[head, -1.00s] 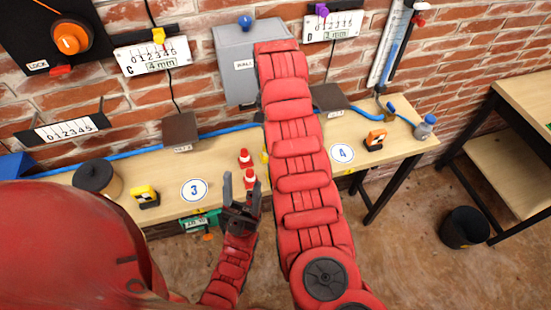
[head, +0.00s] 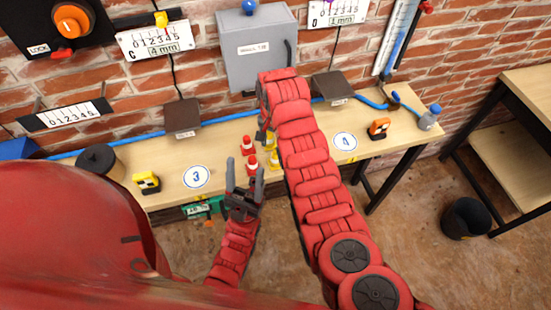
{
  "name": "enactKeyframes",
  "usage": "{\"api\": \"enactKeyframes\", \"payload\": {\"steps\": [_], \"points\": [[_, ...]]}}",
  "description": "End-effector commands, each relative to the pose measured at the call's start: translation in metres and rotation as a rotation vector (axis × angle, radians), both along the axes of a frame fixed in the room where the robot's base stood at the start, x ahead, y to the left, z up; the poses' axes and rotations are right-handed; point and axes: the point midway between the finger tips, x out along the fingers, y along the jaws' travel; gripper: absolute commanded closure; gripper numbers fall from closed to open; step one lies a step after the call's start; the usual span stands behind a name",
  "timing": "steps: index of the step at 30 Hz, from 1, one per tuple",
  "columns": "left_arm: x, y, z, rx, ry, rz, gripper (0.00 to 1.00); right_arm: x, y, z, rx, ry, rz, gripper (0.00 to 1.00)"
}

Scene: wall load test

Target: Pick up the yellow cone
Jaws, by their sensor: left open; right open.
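Small yellow cones stand on the bench, one in front (head: 274,162) and one behind it (head: 270,141), close to the left edge of my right arm. Two red-and-white cones (head: 248,146) stand just left of them. My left gripper (head: 245,178) is open and empty, pointing up the picture in front of the nearer red cone. My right arm reaches over the bench, and its gripper (head: 263,125) shows only as a dark part beside the rear yellow cone. The rest of it is hidden behind the arm. I see nothing held in it.
A grey wall box (head: 256,60) hangs behind. A black bin (head: 466,217) stands on the floor right.

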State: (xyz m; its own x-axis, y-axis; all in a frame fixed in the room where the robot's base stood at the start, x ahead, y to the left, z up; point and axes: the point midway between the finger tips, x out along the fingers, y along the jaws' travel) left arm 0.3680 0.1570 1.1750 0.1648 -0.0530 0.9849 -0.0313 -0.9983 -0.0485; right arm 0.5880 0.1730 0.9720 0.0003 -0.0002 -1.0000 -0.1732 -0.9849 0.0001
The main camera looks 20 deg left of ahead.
Motion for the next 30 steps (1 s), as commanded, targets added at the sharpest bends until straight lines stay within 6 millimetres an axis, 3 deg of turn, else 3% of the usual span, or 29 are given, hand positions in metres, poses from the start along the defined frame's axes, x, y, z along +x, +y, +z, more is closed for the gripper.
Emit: {"api": "enactKeyframes", "payload": {"steps": [8, 17, 25, 26, 30], "points": [[0.000, 0.000, 0.029, 0.000, 0.000, 0.000, 0.41, -0.002, -0.005, -0.027, -0.006, 0.008, 0.000, 0.26], [0.000, 0.000, 0.029, 0.000, 0.000, 0.000, 0.41, 0.000, -0.004, -0.049, 0.000, 0.002, 0.000, 0.26], [0.000, 0.000, 0.028, 0.000, 0.000, 0.000, 0.41, 0.000, -0.004, -0.051, -0.001, 0.001, 0.000, 0.26], [0.000, 0.000, 0.029, 0.000, 0.000, 0.000, 0.41, 0.000, -0.004, -0.051, -0.001, 0.001, 0.000, 0.27], [0.000, 0.000, 0.029, 0.000, 0.000, 0.000, 0.41, 0.000, -0.004, -0.051, 0.000, 0.001, 0.000, 0.53]]}}
